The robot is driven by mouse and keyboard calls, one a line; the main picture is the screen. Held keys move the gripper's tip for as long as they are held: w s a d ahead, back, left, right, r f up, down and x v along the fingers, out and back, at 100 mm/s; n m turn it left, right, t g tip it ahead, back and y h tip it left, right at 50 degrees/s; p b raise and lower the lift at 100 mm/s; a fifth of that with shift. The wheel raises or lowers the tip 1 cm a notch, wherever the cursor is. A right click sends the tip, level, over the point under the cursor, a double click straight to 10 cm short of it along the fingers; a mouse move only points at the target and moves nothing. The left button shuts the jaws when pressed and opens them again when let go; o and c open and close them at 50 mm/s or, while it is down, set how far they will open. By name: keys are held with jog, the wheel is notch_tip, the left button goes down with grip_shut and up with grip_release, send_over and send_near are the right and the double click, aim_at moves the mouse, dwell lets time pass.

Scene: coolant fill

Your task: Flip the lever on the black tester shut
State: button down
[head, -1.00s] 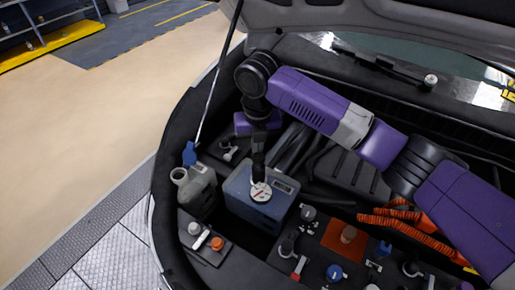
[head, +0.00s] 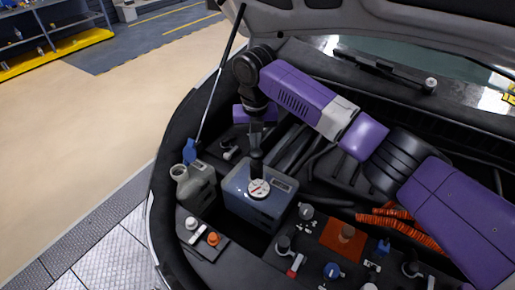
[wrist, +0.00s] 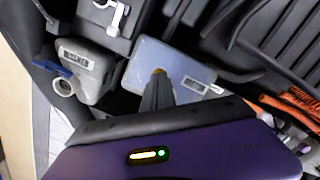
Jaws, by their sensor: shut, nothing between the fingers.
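A round white dial with a red mark (head: 259,189) sits on top of the blue tank (head: 238,196); it looks like the tester's gauge. The tester's black body and its lever are hidden or not clear behind my gripper. My gripper (head: 257,172) points down just above and behind the dial, its dark fingers together and empty. Whether they touch the tester I cannot tell. In the wrist view my gripper (wrist: 158,74) reaches over the blue tank (wrist: 190,62), and the dial does not show.
A grey reservoir (head: 196,190) with an open neck and a blue cap beside it stands left of the tank. A black tray (head: 207,252) with an orange cap lies in front. Several fittings and orange ribbed hoses (head: 410,230) are at right. The raised hood hangs above.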

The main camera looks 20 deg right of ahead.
jog(key=w+f, duration=0.1)
jog(key=w+f+b, duration=0.1)
jog(key=w, duration=0.1)
jog(key=shift+d+f, duration=0.15)
jog(key=shift+d, duration=0.25)
jog(key=shift+s, duration=0.15)
jog(key=shift+s+a+p, duration=0.2)
jog(key=shift+s+p, duration=0.5)
jog(key=shift+p, duration=0.3)
